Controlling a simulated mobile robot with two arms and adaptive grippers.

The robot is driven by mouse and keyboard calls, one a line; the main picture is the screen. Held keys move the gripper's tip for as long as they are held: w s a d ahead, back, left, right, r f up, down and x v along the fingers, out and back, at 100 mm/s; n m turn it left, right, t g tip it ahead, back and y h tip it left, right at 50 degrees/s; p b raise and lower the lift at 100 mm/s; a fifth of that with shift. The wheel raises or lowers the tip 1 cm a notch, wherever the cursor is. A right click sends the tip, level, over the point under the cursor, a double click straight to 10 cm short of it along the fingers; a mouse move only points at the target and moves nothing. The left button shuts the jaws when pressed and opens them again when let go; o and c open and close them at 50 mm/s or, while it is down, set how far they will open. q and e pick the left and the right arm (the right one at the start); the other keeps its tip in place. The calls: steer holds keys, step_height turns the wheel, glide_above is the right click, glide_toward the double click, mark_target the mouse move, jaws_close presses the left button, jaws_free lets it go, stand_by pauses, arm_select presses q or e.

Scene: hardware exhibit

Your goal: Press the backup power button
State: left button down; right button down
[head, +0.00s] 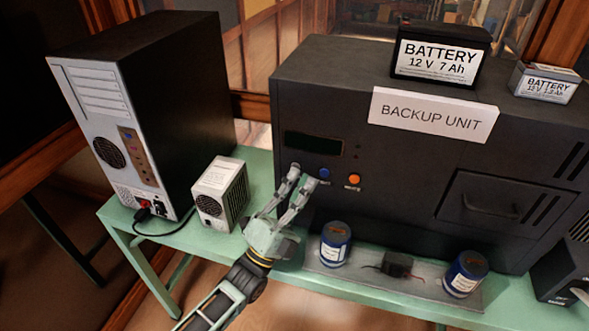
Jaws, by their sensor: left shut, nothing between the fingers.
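The backup unit (400,165) is a large dark grey box on the green table, with a white "BACKUP UNIT" sign (432,114) at its upper front edge. Its front has a dark display (313,145), a blue button (325,174) and, to the right, an orange button (355,180). The small labels under the buttons are too blurred to read. My left gripper (302,176) is shut and empty, with its fingertips in front of the panel just left of the blue button. Whether it touches the panel cannot be told. My right gripper is not in view.
A computer tower (145,110) and a small white power supply (221,193) stand left. Two batteries (440,57) (545,84) sit on the unit.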

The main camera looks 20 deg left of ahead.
arm_select(q)
steer(key=shift+w, duration=0.1)
stand_by(0.6)
steer(key=shift+s, duration=0.5)
steer(key=s+p, duration=0.2)
steer(key=s, duration=0.4)
steer(key=shift+p, duration=0.3)
steer(key=shift+a+f, duration=0.1)
steer(key=shift+a, duration=0.05)
